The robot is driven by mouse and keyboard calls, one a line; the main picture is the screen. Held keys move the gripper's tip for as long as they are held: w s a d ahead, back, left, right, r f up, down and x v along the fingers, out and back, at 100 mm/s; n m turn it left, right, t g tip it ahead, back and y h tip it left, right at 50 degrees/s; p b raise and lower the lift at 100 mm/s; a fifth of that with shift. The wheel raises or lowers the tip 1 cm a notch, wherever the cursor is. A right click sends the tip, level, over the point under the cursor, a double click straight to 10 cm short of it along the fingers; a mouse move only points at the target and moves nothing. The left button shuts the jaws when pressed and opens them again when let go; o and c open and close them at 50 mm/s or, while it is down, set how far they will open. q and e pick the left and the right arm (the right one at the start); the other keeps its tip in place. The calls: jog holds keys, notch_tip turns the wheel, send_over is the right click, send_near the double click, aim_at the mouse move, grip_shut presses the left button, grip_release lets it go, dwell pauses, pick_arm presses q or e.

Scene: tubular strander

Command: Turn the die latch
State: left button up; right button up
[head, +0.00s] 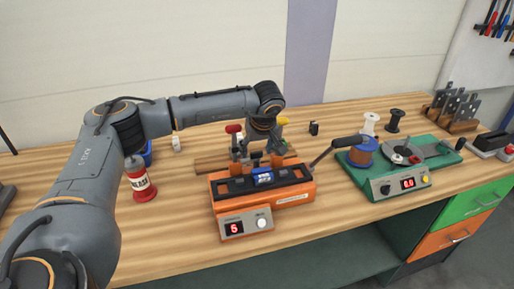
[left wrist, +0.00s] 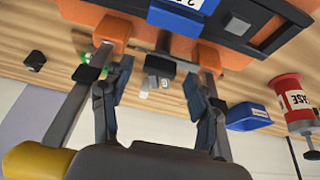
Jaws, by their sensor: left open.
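The orange strander machine (head: 290,205) stands on the bench with a blue part (head: 263,178) in its dark top channel. My left gripper (head: 257,153) is over the machine's back edge, fingers apart. In the left wrist view, its fingers (left wrist: 157,80) straddle a small dark block with a light grey tab (left wrist: 158,82), between two orange posts of the machine. This block may be the die latch; in the head view the arm and fingers largely hide it. Whether either finger touches it, I cannot tell. My right gripper is not in view.
A red grease can (head: 140,182) and a blue bin (head: 146,153) stand left of the machine. A black-handled lever (head: 345,143) sticks out at its right. The front left bench is clear.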

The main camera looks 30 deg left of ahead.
pick_arm(q)
jog(key=shift+w+f, duration=0.1)
jog(key=shift+f, duration=0.2)
jog(key=shift+c, duration=1.3)
jog(key=c, duration=0.9)
jog(key=shift+n, duration=0.7)
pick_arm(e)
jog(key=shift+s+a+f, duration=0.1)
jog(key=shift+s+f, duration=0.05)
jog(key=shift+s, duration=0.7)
